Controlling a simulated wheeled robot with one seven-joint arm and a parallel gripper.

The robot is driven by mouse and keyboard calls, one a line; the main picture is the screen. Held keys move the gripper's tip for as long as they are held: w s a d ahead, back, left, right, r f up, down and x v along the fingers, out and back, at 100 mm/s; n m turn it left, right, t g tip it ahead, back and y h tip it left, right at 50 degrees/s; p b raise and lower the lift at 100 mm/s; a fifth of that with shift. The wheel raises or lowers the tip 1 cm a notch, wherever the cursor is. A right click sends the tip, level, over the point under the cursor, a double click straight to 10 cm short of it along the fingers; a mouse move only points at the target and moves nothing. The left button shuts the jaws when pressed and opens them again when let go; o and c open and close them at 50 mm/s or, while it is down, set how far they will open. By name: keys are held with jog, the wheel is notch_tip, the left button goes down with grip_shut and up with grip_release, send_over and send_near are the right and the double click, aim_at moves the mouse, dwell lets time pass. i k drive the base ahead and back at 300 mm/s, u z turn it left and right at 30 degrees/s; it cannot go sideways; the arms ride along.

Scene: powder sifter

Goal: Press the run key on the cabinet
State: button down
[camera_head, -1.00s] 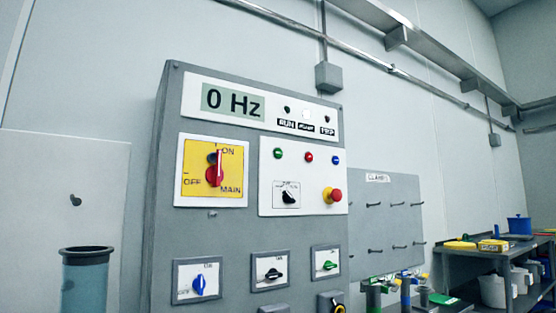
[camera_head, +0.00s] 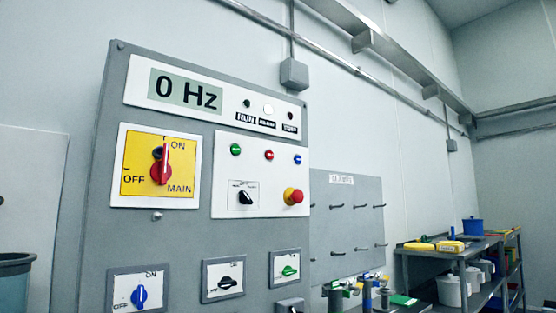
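The grey cabinet (camera_head: 185,240) stands at the left and centre of the head view. Its display (camera_head: 186,91) reads 0 Hz, with small lamps and labels to its right. A white panel carries a green button (camera_head: 236,149), a red button (camera_head: 269,155), a blue button (camera_head: 298,160), a black selector (camera_head: 246,197) and a red mushroom button (camera_head: 294,196). None of these buttons has a readable run label; a RUN label (camera_head: 245,118) sits under a dark lamp above. The red main switch handle (camera_head: 161,165) points up to ON. My gripper is not in view.
Lower on the cabinet are a blue knob (camera_head: 139,296), a black knob (camera_head: 225,282) and a green knob (camera_head: 289,271). A grey peg board (camera_head: 347,205) hangs to the right. A shelf table (camera_head: 460,252) with tubs stands farther right.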

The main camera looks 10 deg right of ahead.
aim_at(235, 149)
jog(key=z, duration=1.05)
jog(key=k, duration=1.45)
jog(key=u, duration=1.45)
jog(key=i, duration=1)
